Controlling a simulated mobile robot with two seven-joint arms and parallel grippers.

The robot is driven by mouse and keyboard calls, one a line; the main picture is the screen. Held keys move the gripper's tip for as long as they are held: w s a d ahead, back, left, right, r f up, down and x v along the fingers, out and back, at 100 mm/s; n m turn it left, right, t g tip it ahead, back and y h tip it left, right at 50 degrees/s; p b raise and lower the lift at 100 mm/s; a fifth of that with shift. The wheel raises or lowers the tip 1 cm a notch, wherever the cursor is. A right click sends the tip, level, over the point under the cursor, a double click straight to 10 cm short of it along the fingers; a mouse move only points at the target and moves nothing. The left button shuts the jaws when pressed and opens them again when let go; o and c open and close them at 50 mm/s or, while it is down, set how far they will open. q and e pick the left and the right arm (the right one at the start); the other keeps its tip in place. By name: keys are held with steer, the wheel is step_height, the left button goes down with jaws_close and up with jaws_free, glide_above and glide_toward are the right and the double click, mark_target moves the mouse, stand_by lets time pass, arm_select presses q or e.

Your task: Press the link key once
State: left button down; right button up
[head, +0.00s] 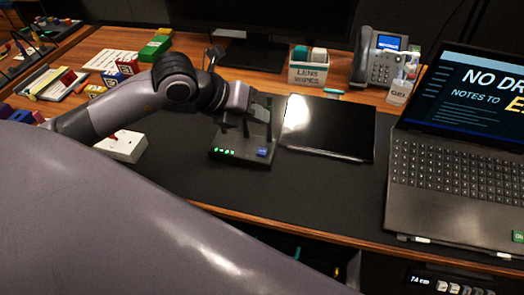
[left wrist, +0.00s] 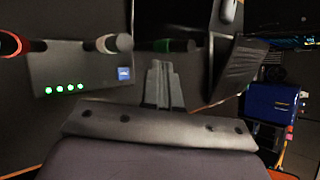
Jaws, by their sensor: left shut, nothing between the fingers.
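The dark panel (head: 235,160) lies on the desk mat, with a row of green lights at its front left and a blue key (head: 262,152) at its front right. I cannot read a label on this key. The left wrist view also shows the panel (left wrist: 95,85), its lights and the blue key (left wrist: 123,73). My left gripper (head: 246,128) is over the back part of the panel, behind the blue key. Its fingers (left wrist: 157,68) are together and empty. The arm and gripper hide part of the panel; contact cannot be told. My right gripper is out of view.
A black tablet (head: 328,128) lies right of the panel, and an open laptop (head: 455,165) stands farther right. A white box (head: 122,146) is left of the panel. A phone (head: 382,62) and lens-wipes box (head: 308,72) stand behind. The mat in front is clear.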

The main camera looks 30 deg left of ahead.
arm_select(q)
steer(key=b, duration=0.4)
glide_above(258, 152)
step_height(258, 152, down, 6)
steer(key=shift+a+f, duration=0.1)
steer(key=shift+f, duration=0.1)
steer(key=shift+f+b, duration=0.45)
steer(key=shift+f, duration=0.05)
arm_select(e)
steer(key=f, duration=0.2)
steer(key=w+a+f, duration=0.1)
arm_select(q)
steer(key=shift+f, duration=0.1)
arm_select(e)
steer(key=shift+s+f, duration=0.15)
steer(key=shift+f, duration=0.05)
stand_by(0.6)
arm_select(q)
steer(key=shift+f+b, duration=0.35)
steer(key=shift+b, duration=0.2)
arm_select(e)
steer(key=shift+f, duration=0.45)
